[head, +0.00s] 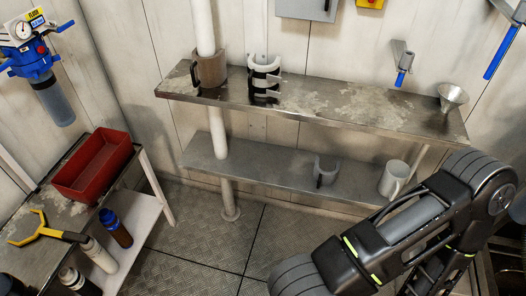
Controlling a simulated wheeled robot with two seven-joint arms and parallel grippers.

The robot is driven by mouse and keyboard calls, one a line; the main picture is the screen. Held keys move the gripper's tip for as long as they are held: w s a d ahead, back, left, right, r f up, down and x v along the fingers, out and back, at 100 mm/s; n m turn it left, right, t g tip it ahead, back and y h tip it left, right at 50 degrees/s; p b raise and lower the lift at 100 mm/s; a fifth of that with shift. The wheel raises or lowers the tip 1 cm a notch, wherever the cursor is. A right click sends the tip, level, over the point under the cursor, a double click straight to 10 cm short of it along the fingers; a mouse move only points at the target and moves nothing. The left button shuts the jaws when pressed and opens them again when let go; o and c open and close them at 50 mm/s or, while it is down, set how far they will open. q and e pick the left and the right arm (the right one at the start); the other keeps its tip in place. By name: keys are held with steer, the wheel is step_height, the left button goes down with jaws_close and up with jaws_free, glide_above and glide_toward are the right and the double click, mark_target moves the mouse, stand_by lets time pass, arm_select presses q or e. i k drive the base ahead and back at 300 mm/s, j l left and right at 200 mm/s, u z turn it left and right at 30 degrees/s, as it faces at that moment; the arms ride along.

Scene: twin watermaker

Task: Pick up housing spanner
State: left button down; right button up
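A yellow tool with a forked, curved head and a dark handle (52,233) lies on the metal bench at the left; its shape fits a housing spanner. Its handle end reaches the bench's front edge, near the bottles. One of my arms, black with lime stripes, fills the lower right of the head view, far from this tool. No fingertips of either gripper show in the frame.
A red tray (92,172) sits on the left bench (62,212), with bottles (115,228) below. A blue filter housing (40,65) hangs on the wall. Two shelves (340,100) hold brackets, a mug (394,178) and a funnel (452,96). The floor between is clear.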

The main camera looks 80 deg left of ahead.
mark_target(67, 235)
steer(key=u, duration=4.7)
